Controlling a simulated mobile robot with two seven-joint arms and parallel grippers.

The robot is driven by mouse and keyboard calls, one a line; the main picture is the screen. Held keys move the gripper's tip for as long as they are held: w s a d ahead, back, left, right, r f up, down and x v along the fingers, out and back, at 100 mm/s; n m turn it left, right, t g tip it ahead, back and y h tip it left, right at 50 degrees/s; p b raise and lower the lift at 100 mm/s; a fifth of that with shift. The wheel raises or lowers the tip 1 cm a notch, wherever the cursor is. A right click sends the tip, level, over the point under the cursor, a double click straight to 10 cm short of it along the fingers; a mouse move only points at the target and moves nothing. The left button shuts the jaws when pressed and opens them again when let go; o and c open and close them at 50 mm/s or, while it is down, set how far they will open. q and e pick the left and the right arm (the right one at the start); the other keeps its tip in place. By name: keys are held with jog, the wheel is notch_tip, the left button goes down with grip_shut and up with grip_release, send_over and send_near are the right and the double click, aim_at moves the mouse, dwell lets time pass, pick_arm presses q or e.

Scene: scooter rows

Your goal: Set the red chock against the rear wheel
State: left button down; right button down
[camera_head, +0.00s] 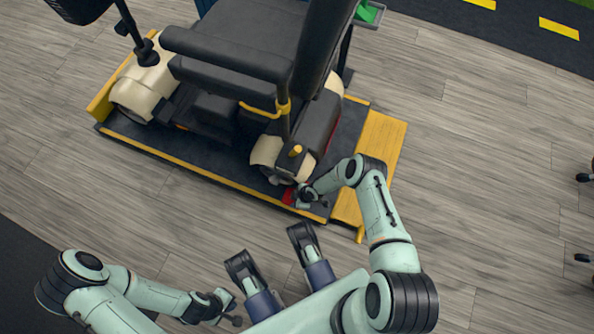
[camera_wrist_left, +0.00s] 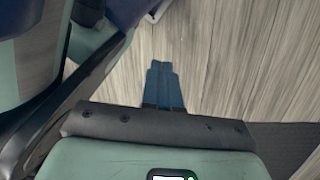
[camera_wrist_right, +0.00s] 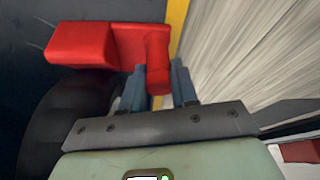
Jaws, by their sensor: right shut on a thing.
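The red chock (camera_head: 288,196) is on the dark platform by the scooter's near rear wheel (camera_head: 279,178). In the right wrist view the chock (camera_wrist_right: 90,45) shows a wedge-like body and a rounded grip. My right gripper (camera_head: 301,196) is shut on that grip, one finger on each side. The dark curved tyre (camera_wrist_right: 65,125) lies close beside the chock there. I cannot tell whether they touch. My left gripper (camera_head: 232,307) is low at the left, away from the scooter. Its fingers (camera_wrist_left: 161,68) are together and empty.
The scooter (camera_head: 235,50) stands on a dark platform (camera_head: 215,168) with yellow edges. A yellow ramp plate (camera_head: 382,140) lies at its right end. A green item (camera_head: 368,12) is at the top.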

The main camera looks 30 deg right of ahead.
jog(key=shift+w+r, duration=0.1)
jog(key=shift+w, duration=0.1)
jog(key=c, duration=0.8)
grip_release()
jog(key=shift+s+d, duration=0.1)
pick_arm(q)
jog(key=w+d+r+t+p, duration=0.1)
jog(key=w+r+t+p, duration=0.3)
jog(key=w+r, duration=0.3)
jog(key=w+p, duration=0.1)
jog(key=w, duration=0.2)
jog(key=shift+w+d+r+m+p, duration=0.2)
jog(key=shift+w+d+m+p, duration=0.1)
jog(key=shift+w+m, duration=0.1)
pick_arm(e)
jog(key=v, duration=1.3)
jog(key=shift+s+r, duration=0.15)
